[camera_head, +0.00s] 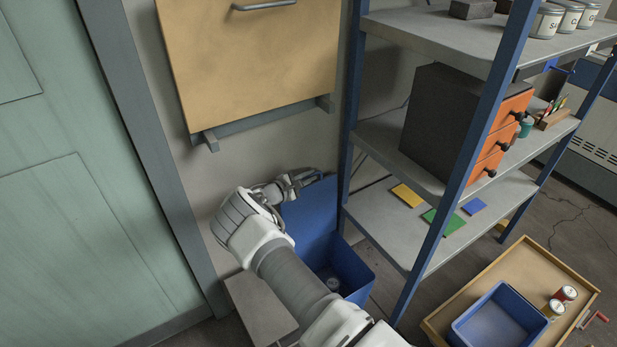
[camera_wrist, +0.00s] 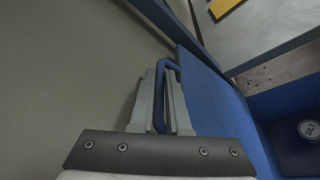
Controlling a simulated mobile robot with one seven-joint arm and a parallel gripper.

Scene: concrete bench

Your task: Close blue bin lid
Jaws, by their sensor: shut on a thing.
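The blue bin (camera_head: 356,277) stands on the floor between the wall and the metal shelf, partly hidden behind my arm. Its blue lid (camera_head: 312,217) stands raised at the back of the bin, near the wall, so the bin is open. The lid also fills the middle of the wrist view (camera_wrist: 217,105). My gripper (camera_head: 300,180) is at the lid's upper edge. In the wrist view its two fingers (camera_wrist: 161,85) are shut on the lid's blue bar handle (camera_wrist: 160,110), one finger on each side. A can (camera_wrist: 309,129) lies inside the bin.
The metal shelf (camera_head: 425,39) with blue posts stands close on the right. A wooden panel (camera_head: 255,60) hangs on the wall above. A low grey platform (camera_head: 258,305) is beside the bin. A wooden tray (camera_head: 528,262) holds a blue container (camera_head: 497,318) and two small cans.

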